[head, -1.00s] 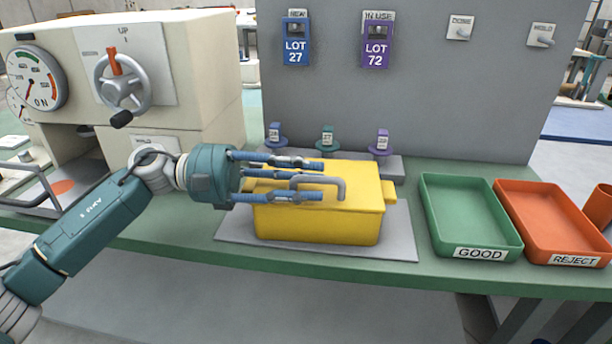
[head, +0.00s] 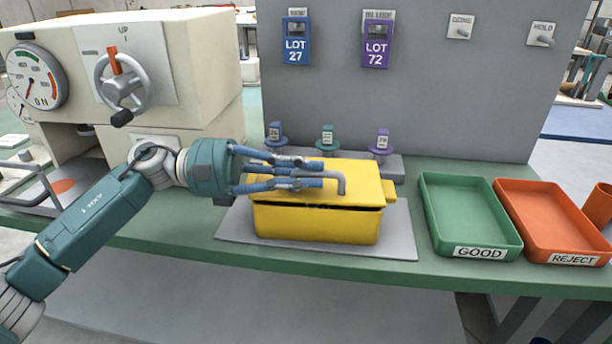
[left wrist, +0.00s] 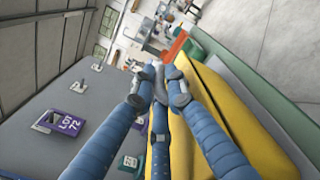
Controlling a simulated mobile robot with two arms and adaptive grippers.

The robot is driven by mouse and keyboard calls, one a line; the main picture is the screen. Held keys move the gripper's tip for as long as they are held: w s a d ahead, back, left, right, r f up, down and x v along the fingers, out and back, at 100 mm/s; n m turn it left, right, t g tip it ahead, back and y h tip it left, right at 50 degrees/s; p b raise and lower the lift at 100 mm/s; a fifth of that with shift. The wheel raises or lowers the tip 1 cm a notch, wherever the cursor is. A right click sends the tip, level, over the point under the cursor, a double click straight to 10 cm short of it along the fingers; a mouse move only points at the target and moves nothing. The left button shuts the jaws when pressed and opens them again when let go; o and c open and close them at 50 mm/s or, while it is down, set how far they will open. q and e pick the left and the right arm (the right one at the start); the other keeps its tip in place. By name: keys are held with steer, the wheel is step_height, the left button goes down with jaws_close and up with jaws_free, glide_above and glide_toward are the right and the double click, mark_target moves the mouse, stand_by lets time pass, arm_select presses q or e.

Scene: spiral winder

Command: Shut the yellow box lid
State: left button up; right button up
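The yellow box (head: 315,224) stands on a grey mat on the green bench. Its yellow lid (head: 362,175) lies over it, slightly raised at the front, with a dark gap under its front edge. A grey bar handle (head: 343,184) stands on the lid. My left gripper (head: 318,175) reaches in from the left over the lid, its fingers drawn together around the handle, partly hiding it. In the left wrist view, the fingers (left wrist: 158,84) meet at the grey handle, with the yellow box (left wrist: 235,120) to their right. My right gripper is not in view.
Behind the box are a small grey rack (head: 391,167) and several tagged pegs. A green GOOD tray (head: 430,222) and an orange REJECT tray (head: 512,225) stand to the right. A cream machine with a handwheel (head: 123,83) is at the left.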

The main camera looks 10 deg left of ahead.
arm_select(q)
steer(key=shift+w+r+n, duration=0.35)
steer(key=shift+r+n, duration=0.15)
steer(key=shift+r, duration=0.1)
steer(key=shift+w+r+n, duration=0.3)
steer(key=shift+r+n, duration=0.2)
steer(key=shift+r, duration=0.1)
steer(key=shift+w+r, duration=0.2)
steer(key=shift+r, duration=0.1)
steer(key=shift+w+r+b, duration=0.3)
steer(key=shift+w+r, duration=0.2)
steer(key=shift+r, duration=0.1)
steer(key=shift+w+a+r, duration=0.1)
steer(key=shift+w+r, duration=0.2)
steer(key=shift+o, duration=0.2)
steer(key=shift+w+r, duration=0.15)
steer(key=shift+r, duration=0.05)
steer(key=shift+w+r+n+p, duration=0.3)
steer(key=shift+w+n, duration=0.05)
steer(key=shift+n, duration=0.25)
steer(key=shift+w, duration=0.2)
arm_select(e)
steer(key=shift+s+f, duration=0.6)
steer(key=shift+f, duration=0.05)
